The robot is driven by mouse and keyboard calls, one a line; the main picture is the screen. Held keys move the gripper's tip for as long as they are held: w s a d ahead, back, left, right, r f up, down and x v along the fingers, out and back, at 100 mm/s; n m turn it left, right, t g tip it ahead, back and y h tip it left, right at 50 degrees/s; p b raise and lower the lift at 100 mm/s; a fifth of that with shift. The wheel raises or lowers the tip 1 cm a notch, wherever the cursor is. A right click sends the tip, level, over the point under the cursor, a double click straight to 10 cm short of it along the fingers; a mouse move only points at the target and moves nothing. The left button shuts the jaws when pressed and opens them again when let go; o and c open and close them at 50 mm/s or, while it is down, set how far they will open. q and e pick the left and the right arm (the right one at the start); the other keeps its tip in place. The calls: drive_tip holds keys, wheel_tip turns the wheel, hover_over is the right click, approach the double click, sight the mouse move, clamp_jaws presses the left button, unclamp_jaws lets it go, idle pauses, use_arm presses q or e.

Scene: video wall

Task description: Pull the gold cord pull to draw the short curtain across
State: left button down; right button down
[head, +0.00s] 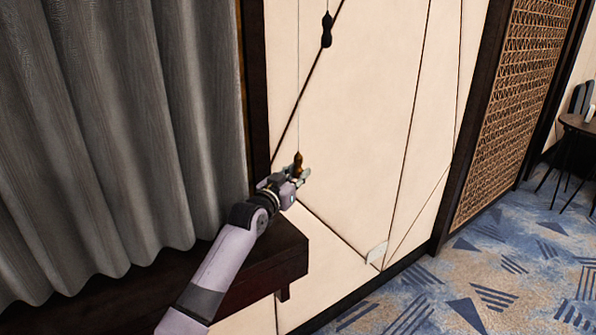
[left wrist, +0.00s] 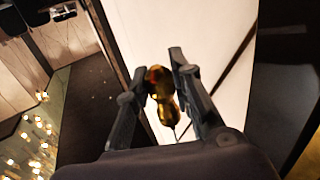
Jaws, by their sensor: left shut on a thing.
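The gold cord pull (head: 298,160) hangs on a thin cord in front of the cream wall panel. My left gripper (head: 299,174) is at it and shut on it. In the left wrist view the gold pull (left wrist: 161,92) sits between the two dark fingers of the left gripper (left wrist: 163,80). A second, black cord pull (head: 327,30) hangs higher and to the right. The grey curtain (head: 110,120) hangs in folds at the left, beside the dark frame. My right gripper is not in view.
A dark wooden ledge (head: 265,270) runs below the curtain, under my left arm. A lattice panel (head: 515,90) stands at the right. Patterned blue carpet (head: 470,280) covers the clear floor. A small dark table (head: 578,122) is at the far right.

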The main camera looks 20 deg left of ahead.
use_arm(q)
drive_tip(key=c, duration=1.4)
unclamp_jaws()
drive_tip(key=s+a, duration=0.2)
drive_tip(key=s, duration=1)
drive_tip(key=shift+a, duration=0.15)
drive_tip(key=shift+w, duration=0.1)
